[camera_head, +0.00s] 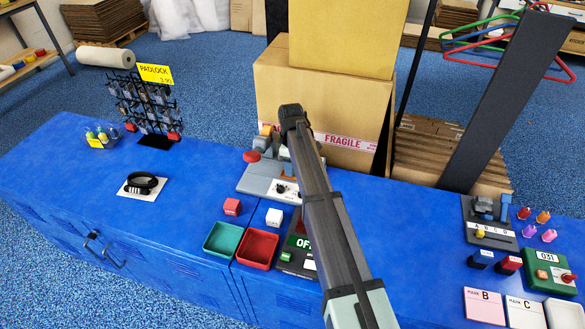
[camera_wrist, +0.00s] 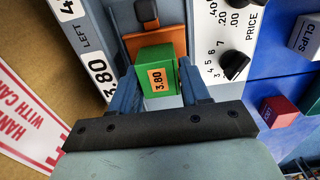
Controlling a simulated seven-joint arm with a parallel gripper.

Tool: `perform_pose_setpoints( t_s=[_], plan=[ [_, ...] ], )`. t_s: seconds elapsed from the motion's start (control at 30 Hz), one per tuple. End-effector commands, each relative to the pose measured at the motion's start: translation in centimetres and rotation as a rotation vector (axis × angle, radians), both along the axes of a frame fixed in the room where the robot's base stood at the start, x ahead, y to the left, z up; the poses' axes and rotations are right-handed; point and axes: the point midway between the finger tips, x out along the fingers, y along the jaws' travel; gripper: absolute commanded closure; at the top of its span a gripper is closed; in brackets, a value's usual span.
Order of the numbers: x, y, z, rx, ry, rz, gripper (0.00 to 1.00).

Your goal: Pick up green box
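The green box (camera_wrist: 155,62) is a small cube with an orange 3.80 label, seen in the wrist view. It rests on the grey labelling machine (camera_head: 262,180), against an orange part. My gripper (camera_wrist: 157,78) has one finger on each side of the box. The fingers look open, with a narrow gap showing beside the box; whether either finger touches it is hard to tell. In the head view my arm reaches over the machine and hides the box and most of the gripper.
A red cube (camera_head: 232,207), a white cube (camera_head: 273,217), a green tray (camera_head: 222,250) and a red tray (camera_head: 257,263) lie in front of the machine. A FRAGILE carton (camera_head: 270,92) stands behind. A padlock rack (camera_head: 146,100) is left. The counter's left part is mostly clear.

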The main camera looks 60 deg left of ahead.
Motion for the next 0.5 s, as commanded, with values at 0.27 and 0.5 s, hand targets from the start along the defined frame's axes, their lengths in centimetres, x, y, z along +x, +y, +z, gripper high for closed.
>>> perform_pose_setpoints(
  t_s=[0.27,0.5],
  plan=[
    [0.0,0.0,0.03,0.0,0.0,0.0,0.81],
    [0.01,0.01,0.06,0.0,0.0,0.0,0.9]
  ],
)
